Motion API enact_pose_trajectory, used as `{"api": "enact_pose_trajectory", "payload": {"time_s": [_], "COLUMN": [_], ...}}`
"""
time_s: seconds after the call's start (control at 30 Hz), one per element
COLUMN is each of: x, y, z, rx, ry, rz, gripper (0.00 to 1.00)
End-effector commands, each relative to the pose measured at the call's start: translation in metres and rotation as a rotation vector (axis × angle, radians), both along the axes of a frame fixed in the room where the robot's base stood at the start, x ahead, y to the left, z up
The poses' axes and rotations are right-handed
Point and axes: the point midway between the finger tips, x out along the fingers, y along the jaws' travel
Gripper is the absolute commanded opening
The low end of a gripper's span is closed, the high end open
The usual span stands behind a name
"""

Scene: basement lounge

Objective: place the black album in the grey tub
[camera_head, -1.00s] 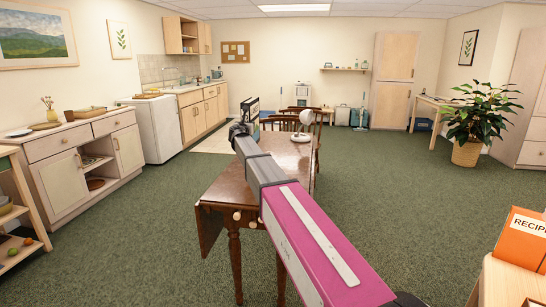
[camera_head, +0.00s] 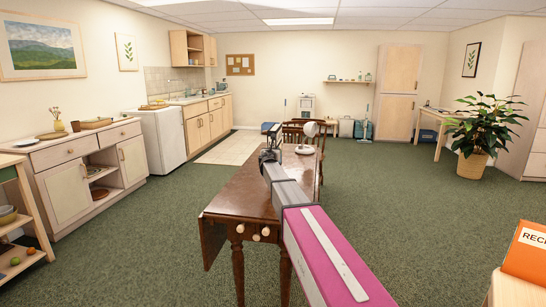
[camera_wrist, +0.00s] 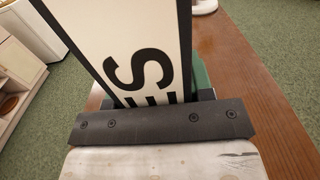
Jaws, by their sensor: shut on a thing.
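My gripper (camera_head: 270,152) is shut on the black album (camera_wrist: 185,25), beyond the near part of the brown wooden table. In the wrist view the album has dark edges and a broad white label with large black letters. It rises from behind the dark bar of my gripper (camera_wrist: 165,105), which hides its lower part. In the head view I cannot make the album out behind my gripper. I cannot pick out the grey tub with certainty in either view.
The wooden table (camera_head: 235,200) lies under my arm, with a white lamp-like object (camera_head: 306,148) on it and chairs beyond. A dark green thing (camera_wrist: 200,75) shows behind the album. An orange recipe box (camera_head: 526,252) is at the right. Open carpet lies right of the table.

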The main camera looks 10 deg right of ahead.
Motion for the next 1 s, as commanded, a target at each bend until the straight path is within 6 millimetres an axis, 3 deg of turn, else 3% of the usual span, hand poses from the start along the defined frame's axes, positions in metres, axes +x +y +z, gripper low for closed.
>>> {"api": "enact_pose_trajectory", "payload": {"time_s": [0.2, 0.57, 0.6, 0.67, 1.0], "x": [0.000, 0.000, 0.000, 0.000, 0.000], "y": [0.000, 0.000, 0.000, 0.000, 0.000], "z": [-0.022, -0.024, -0.024, -0.024, -0.022], "rx": [-0.001, 0.000, 0.000, 0.000, 0.001], "ry": [0.000, -0.001, -0.001, -0.001, -0.001], "rz": [0.000, -0.001, 0.000, 0.000, 0.000], "gripper": [0.12, 0.12, 0.57, 0.73, 0.73]}}
